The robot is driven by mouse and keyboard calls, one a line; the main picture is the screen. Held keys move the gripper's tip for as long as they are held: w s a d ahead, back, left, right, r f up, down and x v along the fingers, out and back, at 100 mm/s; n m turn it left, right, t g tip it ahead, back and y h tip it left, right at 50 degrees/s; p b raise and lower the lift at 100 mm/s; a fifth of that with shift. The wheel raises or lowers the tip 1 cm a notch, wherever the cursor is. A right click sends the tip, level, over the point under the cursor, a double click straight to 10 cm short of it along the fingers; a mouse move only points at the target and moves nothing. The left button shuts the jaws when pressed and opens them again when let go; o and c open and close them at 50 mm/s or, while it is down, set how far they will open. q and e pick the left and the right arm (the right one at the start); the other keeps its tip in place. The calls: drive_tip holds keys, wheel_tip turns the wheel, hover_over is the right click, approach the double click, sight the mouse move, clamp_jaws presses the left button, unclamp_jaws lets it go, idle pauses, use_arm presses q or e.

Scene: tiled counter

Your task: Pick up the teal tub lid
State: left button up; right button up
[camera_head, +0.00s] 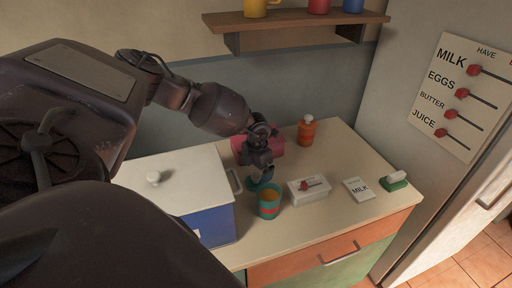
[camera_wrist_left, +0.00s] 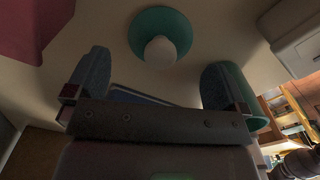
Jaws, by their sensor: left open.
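The teal tub lid (camera_wrist_left: 146,22) is a round disc with a pale round knob, lying on the counter in the left wrist view. In the head view only part of the lid (camera_head: 254,186) shows beneath my left gripper (camera_head: 264,173). In the left wrist view my left gripper (camera_wrist_left: 155,82) is open, its two fingers apart and the lid ahead of the gap, with nothing between them. My right gripper is not in view.
A blue box with a white lid (camera_head: 180,178) stands left of the tub. A dark pink block (camera_head: 276,146) is behind the gripper. A white box (camera_head: 310,195), a milk card (camera_head: 358,189), a green-based eraser (camera_head: 395,181) and an orange bottle (camera_head: 306,132) are to the right.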

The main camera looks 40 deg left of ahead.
sight(256, 175)
use_arm(q)
wheel_tip(256, 175, down, 5)
drive_tip(key=shift+s, duration=0.15)
drive_tip(key=c, duration=0.7)
